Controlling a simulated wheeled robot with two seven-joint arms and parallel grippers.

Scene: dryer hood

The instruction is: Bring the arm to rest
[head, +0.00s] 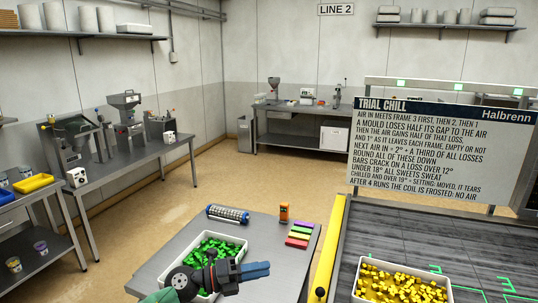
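My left gripper (256,270) is low in the head view, over the near part of a grey table (288,263). Its dark body lies in front of a white tray (243,246) of green pieces and hides part of it. The blue end points right; I see it from the side, so I cannot tell whether the fingers are apart. My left arm comes in from the bottom left edge. My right gripper is not in view.
On the table stand a blue-ended roller (228,214), an orange device (284,212) and several coloured bars (299,235). At right, a dark conveyor (400,245) with a yellow edge bears a tray (402,298) of yellow pieces. A sign (432,150) stands behind it. Open floor lies beyond.

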